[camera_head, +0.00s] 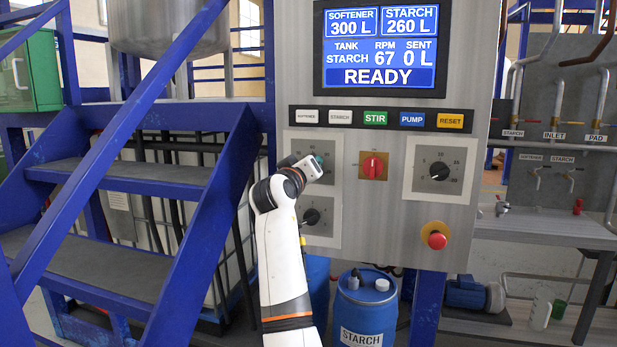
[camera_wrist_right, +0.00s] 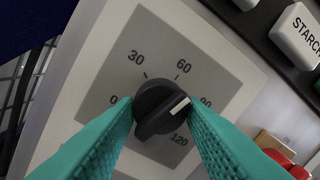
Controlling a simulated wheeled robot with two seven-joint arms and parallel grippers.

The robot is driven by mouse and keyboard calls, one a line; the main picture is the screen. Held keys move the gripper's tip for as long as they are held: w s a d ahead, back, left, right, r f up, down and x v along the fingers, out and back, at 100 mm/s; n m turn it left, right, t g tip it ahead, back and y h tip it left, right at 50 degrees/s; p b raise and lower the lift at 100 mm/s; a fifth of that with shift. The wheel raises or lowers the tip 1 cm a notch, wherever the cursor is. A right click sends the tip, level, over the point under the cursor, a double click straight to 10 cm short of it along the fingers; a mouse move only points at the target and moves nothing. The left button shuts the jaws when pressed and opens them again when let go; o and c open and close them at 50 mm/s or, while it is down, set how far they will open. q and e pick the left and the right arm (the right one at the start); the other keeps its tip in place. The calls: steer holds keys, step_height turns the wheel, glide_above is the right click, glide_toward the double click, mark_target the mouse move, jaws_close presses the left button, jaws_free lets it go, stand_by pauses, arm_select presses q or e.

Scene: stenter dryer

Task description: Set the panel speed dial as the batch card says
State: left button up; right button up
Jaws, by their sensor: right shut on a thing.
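The upper-left dial on the panel (camera_head: 390,107) is mostly hidden by my right gripper (camera_head: 318,166) in the head view. In the right wrist view this black dial (camera_wrist_right: 155,103) has a scale of 0, 30, 60, 90 and 120. Its white mark points close to 90. My right gripper's teal fingers (camera_wrist_right: 162,125) are shut on the dial, one on each side. I cannot make out a batch card. My left gripper is not in view.
A larger dial (camera_head: 440,171) and a red emergency button (camera_head: 437,240) are to the right. A button row (camera_head: 376,118) runs above. Blue stairs (camera_head: 120,180) stand left; a starch drum (camera_head: 363,310) stands below.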

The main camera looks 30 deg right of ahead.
steer(key=m+b, duration=0.2)
steer(key=m, duration=0.6)
steer(key=shift+w+m+g+b, duration=0.1)
steer(key=shift+m+g+b, duration=0.2)
steer(key=shift+m+b, duration=0.1)
stand_by(0.4)
steer(key=o, duration=1)
